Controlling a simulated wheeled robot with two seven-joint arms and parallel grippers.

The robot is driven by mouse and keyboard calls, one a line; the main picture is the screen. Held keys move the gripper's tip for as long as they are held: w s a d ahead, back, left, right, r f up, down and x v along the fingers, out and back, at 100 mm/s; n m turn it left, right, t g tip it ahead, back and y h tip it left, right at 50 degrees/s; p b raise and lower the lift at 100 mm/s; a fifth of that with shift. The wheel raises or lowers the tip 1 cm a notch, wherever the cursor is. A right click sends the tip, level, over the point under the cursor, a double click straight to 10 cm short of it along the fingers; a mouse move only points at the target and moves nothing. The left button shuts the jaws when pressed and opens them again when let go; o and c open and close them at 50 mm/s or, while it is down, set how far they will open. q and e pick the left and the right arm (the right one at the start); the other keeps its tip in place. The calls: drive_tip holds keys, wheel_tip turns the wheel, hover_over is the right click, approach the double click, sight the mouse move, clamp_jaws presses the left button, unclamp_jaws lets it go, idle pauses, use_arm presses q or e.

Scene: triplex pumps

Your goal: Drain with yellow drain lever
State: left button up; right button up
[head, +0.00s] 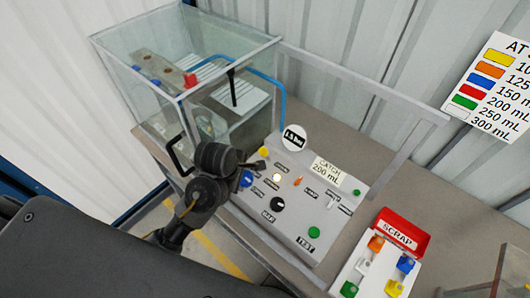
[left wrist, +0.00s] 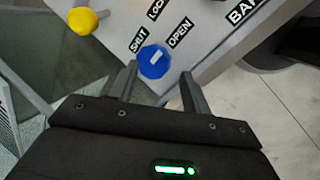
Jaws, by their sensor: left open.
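A yellow knob-like lever (head: 263,152) sits at the upper left edge of the grey control panel (head: 325,235). In the left wrist view the yellow lever (left wrist: 83,20) is at the upper left, with a short stub to its right. A blue knob (head: 247,179) is on the panel's left part. In the left wrist view the blue knob (left wrist: 155,62), with a white mark, sits beside the SHUT and OPEN labels. My left gripper (head: 232,168) is open and empty, by the panel's left edge. Its fingers (left wrist: 159,88) point at the blue knob, apart from the yellow lever. My right gripper is not in view.
A glass tank (head: 190,80) with a black handle stands behind and left of the panel. The panel also bears a round gauge (head: 294,138), a black dial (head: 278,204) and green buttons. A red and white SCRAP box (head: 402,232) lies to the right.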

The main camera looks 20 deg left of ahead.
sight(265, 153)
use_arm(q)
drive_tip(key=w+d+r+n, duration=0.2)
drive_tip(key=w+r+n, duration=0.5)
drive_tip(key=w+n, duration=0.3)
drive_tip(key=shift+n, duration=0.6)
drive_tip(key=x, duration=0.6)
drive_tip(key=s+x, duration=0.1)
drive_tip(key=x, duration=0.3)
drive_tip(key=shift+w+d+f, duration=0.1)
drive_tip(key=shift+d+f, duration=0.05)
drive_tip(key=shift+f, duration=0.15)
drive_tip(key=shift+c, duration=0.3)
clamp_jaws()
